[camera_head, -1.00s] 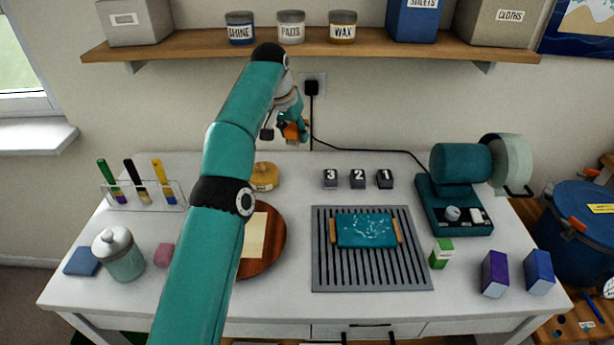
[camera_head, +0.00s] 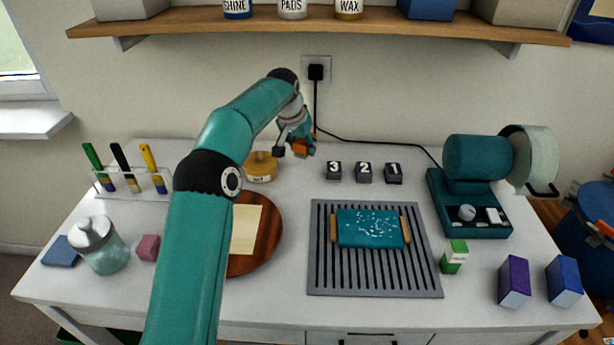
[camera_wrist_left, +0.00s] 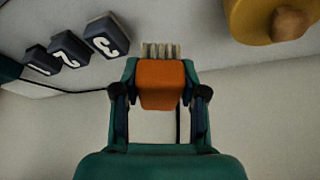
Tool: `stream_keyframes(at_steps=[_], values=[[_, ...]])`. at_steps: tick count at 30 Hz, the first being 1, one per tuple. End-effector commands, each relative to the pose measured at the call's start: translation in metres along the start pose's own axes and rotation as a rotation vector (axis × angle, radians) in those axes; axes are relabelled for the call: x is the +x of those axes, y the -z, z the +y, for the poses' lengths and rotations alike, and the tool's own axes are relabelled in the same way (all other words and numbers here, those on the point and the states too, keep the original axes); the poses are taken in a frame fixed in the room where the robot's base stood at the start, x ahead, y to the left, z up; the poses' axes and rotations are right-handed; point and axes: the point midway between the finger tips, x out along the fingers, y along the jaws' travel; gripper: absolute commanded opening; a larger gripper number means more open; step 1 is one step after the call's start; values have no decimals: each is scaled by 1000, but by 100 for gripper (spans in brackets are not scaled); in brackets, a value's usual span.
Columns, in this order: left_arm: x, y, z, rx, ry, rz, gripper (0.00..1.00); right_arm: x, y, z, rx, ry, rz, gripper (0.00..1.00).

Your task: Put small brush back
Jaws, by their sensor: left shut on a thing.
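My left gripper (camera_head: 299,146) is above the back of the white table, left of the numbered blocks. It is shut on a small brush (camera_head: 303,148) with an orange body. In the left wrist view the orange brush (camera_wrist_left: 160,82) sits between the fingers of the left gripper (camera_wrist_left: 160,92), with pale bristles showing beyond it. The brush appears to be clear of the table. My right gripper is not in view.
Blocks marked 3 (camera_head: 334,172), 2 and 1 stand close right of my left gripper. A yellow round pot (camera_head: 261,167) stands to its left. A clear rack (camera_head: 130,187) holds three brushes. A ribbed mat (camera_head: 375,281) carries a teal piece (camera_head: 370,229).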

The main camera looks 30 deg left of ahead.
Motion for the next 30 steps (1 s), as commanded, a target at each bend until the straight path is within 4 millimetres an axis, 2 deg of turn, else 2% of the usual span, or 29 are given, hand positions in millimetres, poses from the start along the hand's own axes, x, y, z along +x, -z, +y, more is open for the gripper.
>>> stream_keyframes(at_steps=[3, 10, 18, 29, 30], values=[[20, -10, -1, 0, -1, -3, 0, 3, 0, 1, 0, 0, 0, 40], [35, -16, -1, 0, -1, -5, 0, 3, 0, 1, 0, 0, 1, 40], [67, -29, -1, 0, -1, -5, 0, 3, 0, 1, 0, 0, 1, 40], [71, -31, -1, 1, -1, -4, 0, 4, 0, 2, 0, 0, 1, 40], [72, -31, -1, 1, -1, -5, 44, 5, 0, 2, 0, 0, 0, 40]])
